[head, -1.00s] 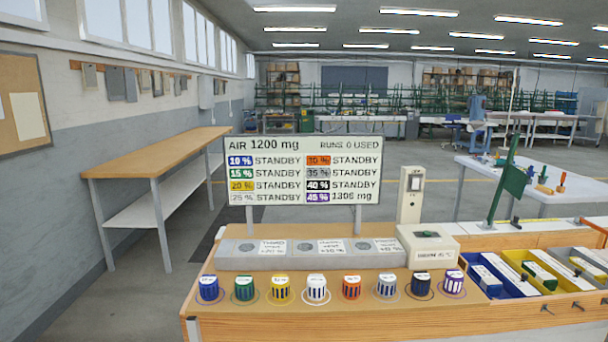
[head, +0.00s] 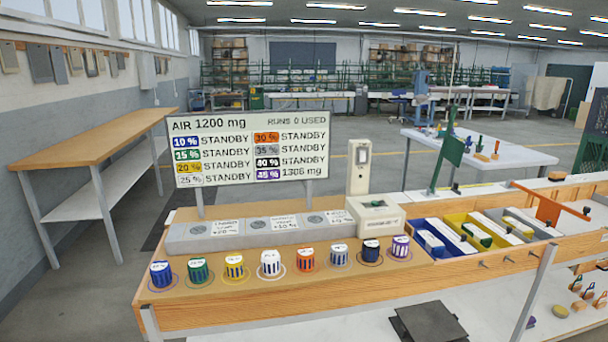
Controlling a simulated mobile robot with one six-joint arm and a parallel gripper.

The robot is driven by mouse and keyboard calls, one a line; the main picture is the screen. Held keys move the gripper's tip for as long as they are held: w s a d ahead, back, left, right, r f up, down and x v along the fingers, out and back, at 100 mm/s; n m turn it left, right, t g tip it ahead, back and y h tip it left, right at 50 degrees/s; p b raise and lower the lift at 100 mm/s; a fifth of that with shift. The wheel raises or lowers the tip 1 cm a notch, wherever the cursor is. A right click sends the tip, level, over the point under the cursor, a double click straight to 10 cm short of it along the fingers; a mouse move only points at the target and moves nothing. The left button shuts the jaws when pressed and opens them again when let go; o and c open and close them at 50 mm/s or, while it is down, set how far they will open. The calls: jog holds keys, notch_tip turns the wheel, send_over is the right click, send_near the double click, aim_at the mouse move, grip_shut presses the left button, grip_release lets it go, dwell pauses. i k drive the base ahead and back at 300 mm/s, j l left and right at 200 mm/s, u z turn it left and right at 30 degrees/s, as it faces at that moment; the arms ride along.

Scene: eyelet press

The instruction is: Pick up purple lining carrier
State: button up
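A small cylindrical carrier with purple and white stripes and a pale top (head: 400,247) stands upright at the right end of a row of similar carriers in the head view. It sits on the wooden bench (head: 300,298), inside a thin ring mark. It looks like the purple lining carrier. My gripper is not in view, and nothing visible touches the carrier.
A grey block (head: 250,232) and a white box (head: 375,216) lie behind, with a display board (head: 250,148) above. Coloured bins (head: 425,245) are at right.

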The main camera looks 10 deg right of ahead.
aim_at(400, 245)
jog(key=i+l, duration=0.8)
jog(key=i, duration=0.25)
jog(key=i+l, duration=0.45)
jog(key=i+z, duration=0.05)
